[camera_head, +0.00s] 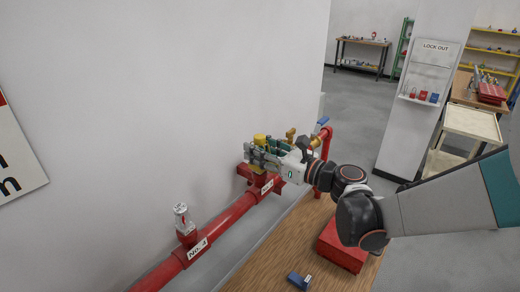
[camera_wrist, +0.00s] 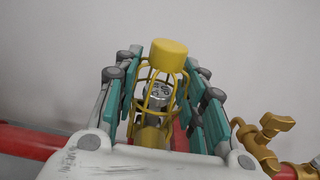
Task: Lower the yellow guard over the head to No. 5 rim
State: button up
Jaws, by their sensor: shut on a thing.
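My gripper (camera_head: 265,154) is shut on the yellow guard, whose solid yellow cap (camera_head: 260,140) stands above the fingers. In the wrist view the guard (camera_wrist: 169,52) is a wire cage under that cap, roughly upright between the teal finger pads of my gripper (camera_wrist: 163,100). A silver sprinkler head (camera_wrist: 158,94) shows through the cage wires, so the guard appears to be around it. The guard's lower edge and the rim are hidden by my gripper. A white label (camera_head: 267,186) is on the red pipe below; its number is too small to read.
A brass valve (camera_wrist: 264,136) is close on the right. A wooden bench (camera_head: 262,270) holds a red box (camera_head: 342,246) and a small blue item (camera_head: 299,281).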

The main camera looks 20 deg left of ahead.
jog(key=shift+f+b, duration=0.5)
jog(key=shift+f, duration=0.15)
jog(key=o, duration=1.3)
jog(key=shift+o, duration=0.2)
jog(key=shift+d, duration=0.1)
jog(key=v, duration=0.8)
jog(key=shift+b, duration=0.35)
